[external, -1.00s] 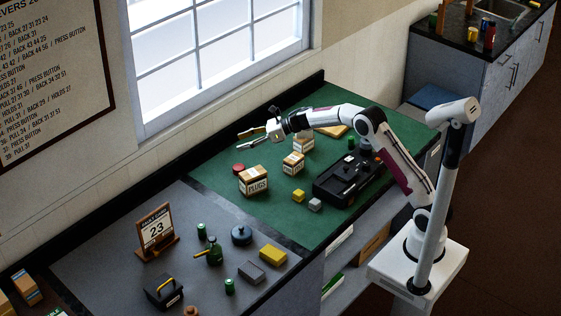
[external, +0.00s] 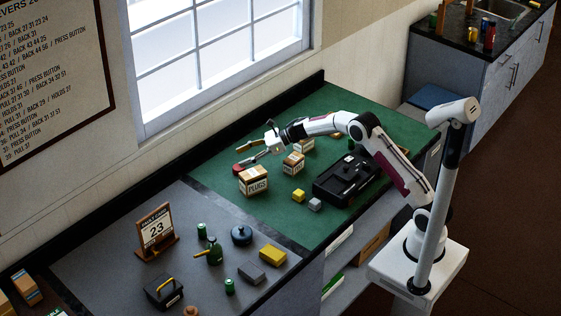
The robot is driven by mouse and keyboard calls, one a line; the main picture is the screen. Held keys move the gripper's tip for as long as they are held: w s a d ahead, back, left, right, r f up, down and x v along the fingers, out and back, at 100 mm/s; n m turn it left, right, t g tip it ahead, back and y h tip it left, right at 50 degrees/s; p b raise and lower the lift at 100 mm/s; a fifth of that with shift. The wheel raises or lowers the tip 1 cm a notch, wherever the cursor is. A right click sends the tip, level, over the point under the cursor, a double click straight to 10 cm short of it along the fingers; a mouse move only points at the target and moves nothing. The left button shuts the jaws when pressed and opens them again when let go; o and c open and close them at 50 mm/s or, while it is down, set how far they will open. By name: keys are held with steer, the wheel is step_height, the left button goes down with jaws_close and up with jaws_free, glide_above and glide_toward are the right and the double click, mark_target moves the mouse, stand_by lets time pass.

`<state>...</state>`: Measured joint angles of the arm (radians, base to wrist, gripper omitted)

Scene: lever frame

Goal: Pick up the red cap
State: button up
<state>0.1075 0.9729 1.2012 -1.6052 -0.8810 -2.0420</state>
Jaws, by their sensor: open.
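The red cap (external: 238,169) is a small round red piece on the green mat, just behind the box marked PLUGS.
The PLUGS box (external: 253,181) stands close in front of the cap, and a smaller box (external: 293,163) stands under my wrist. A black lever frame (external: 345,182) lies to the right. A yellow block (external: 298,195) and a grey block (external: 314,204) lie on open green mat (external: 270,220).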

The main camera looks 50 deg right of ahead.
mark_target(238, 167)
steer(key=shift+f, duration=0.6)
steer(key=shift+f, duration=0.15)
steer(key=shift+f, duration=0.2)
step_height(238, 167, down, 3)
steer(key=shift+r, duration=0.1)
steer(key=shift+x, duration=0.85)
steer(key=shift+w+a+f, duration=0.25)
steer(key=shift+w+a, duration=0.15)
steer(key=shift+a, duration=0.05)
steer(key=c, duration=1)
